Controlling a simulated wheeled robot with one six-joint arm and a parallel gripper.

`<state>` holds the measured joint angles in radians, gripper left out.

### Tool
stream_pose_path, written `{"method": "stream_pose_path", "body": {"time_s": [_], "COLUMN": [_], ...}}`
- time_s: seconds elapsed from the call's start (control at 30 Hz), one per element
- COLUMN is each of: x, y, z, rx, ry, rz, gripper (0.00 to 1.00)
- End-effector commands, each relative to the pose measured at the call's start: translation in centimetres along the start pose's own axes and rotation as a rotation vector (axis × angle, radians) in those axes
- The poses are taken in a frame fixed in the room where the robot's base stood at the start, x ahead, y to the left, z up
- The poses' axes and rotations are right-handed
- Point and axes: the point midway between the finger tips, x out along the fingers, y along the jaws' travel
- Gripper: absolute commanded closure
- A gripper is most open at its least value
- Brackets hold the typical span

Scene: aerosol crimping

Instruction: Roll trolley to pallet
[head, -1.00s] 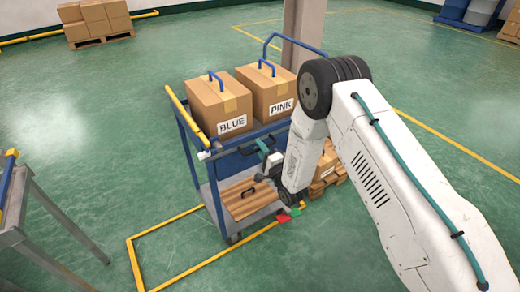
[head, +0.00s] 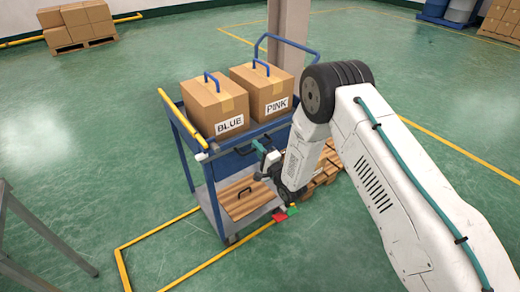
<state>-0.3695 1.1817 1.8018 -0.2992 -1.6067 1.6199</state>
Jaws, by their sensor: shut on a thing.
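The blue trolley (head: 186,142) stands on the green floor left of my arm, upright. Its top carries a box labelled BLUE (head: 213,107) and a box labelled PINK (head: 264,91), both brown with blue handles. A brown slatted piece with a dark handle (head: 240,197) lies on its lower shelf. My gripper (head: 264,176) is at the trolley's near right side, shut on the trolley; the exact part gripped is hard to see. A wooden pallet (head: 328,170) stands low behind my arm, to the trolley's right, partly hidden by the arm.
A yellow floor line (head: 160,233) runs below the trolley. A grey column (head: 300,40) rises behind it. A grey frame (head: 45,235) stands at the left edge. A loaded pallet (head: 80,40) is far back left. Open floor lies left of the trolley.

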Motion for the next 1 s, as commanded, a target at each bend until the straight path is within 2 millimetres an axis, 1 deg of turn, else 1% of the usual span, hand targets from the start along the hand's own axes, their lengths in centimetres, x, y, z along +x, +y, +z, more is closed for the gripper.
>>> {"method": "stream_pose_path", "body": {"time_s": [0.03, 0.1, 0.13, 0.17, 0.2, 0.47, 0.57, 0.67, 0.83, 1.0], "x": [0.0, 0.0, 0.1, 0.1, 0.1, 0.1, -0.6, -2.1, -5.1, -7.1], "y": [-0.1, -0.1, -0.1, -0.1, -0.1, 0.0, 0.1, 0.1, 0.1, 0.1], "z": [-0.3, -0.3, -0.3, -0.3, -0.2, 0.1, 0.1, 0.1, -0.1, -0.1], "rx": [-0.001, -0.001, -0.001, -0.001, -0.001, 0.000, 0.000, 0.001, 0.000, 0.000], "ry": [0.007, 0.007, 0.007, 0.007, 0.006, 0.000, 0.001, 0.001, 0.004, 0.003], "rz": [-0.001, -0.001, -0.001, -0.001, -0.001, 0.000, 0.002, 0.003, 0.003, 0.001], "gripper": [1.00, 1.00, 0.82, 0.74, 0.70, 0.70, 0.70, 0.70, 0.70, 0.70]}}
